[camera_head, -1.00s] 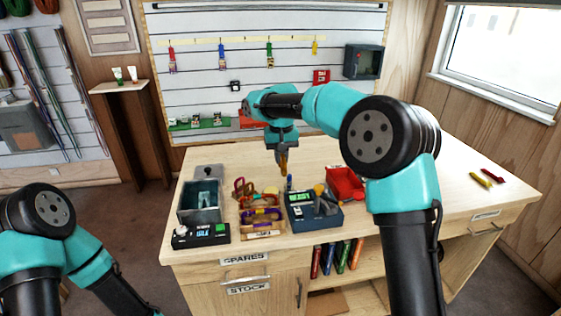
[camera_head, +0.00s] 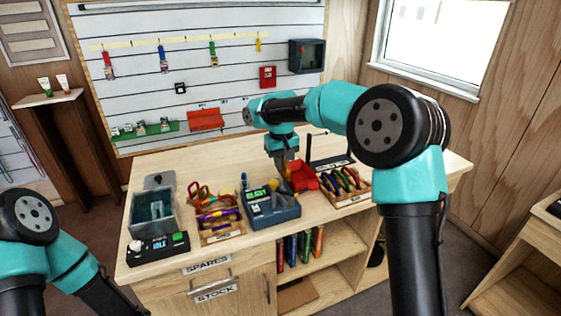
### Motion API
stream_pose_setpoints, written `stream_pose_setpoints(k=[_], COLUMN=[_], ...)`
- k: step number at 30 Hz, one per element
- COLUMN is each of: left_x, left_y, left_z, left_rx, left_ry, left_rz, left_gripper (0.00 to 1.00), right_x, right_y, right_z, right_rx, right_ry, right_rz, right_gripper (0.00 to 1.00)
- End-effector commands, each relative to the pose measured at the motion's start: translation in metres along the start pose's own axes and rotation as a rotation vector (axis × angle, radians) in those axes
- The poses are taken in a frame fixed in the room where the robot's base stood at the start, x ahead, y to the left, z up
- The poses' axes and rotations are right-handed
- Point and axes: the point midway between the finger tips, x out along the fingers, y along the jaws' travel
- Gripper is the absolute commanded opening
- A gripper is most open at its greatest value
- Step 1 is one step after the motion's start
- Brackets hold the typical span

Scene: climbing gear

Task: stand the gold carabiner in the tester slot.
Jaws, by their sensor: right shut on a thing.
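My right gripper (camera_head: 284,156) hangs over the back middle of the bench, pointing down. It is shut on the gold carabiner (camera_head: 285,170), which shows as a small gold piece below the fingers, in front of the red bin's left side. A clear-walled grey box (camera_head: 140,226) with a black control unit (camera_head: 150,250) stands at the left. I cannot make out the tester slot in either. My left arm shows at the lower left; its gripper is out of view.
A wooden tray (camera_head: 222,237) of coloured carabiners sits between the grey box and the blue device. A red bin (camera_head: 303,178) and a rack of coloured tools (camera_head: 352,200) stand to the right.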

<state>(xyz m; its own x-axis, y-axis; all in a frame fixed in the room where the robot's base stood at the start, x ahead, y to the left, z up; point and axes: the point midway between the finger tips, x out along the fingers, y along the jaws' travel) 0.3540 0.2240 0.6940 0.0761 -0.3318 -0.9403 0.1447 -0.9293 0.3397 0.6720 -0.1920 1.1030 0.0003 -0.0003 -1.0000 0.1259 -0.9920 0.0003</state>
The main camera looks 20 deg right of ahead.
Motion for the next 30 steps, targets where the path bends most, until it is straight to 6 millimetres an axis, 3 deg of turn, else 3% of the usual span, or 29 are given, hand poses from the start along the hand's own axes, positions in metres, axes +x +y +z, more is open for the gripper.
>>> stream_pose_setpoints(k=[5,18,30], left_x=[0.000,0.000,0.000], left_y=[0.000,0.000,0.000], left_z=[0.000,0.000,0.000], left_rx=[0.000,0.000,0.000], left_ry=[0.000,0.000,0.000], left_rz=[0.000,0.000,0.000], left_gripper=[0.55,0.55,0.55], right_x=[0.004,0.037,0.040], right_y=[0.000,0.000,0.000], right_z=[0.000,0.000,0.000], right_rx=[0.000,0.000,0.000], right_ry=[-0.001,-0.001,0.000], right_rz=[0.000,0.001,0.000], right_gripper=[0.00,0.00,0.00])
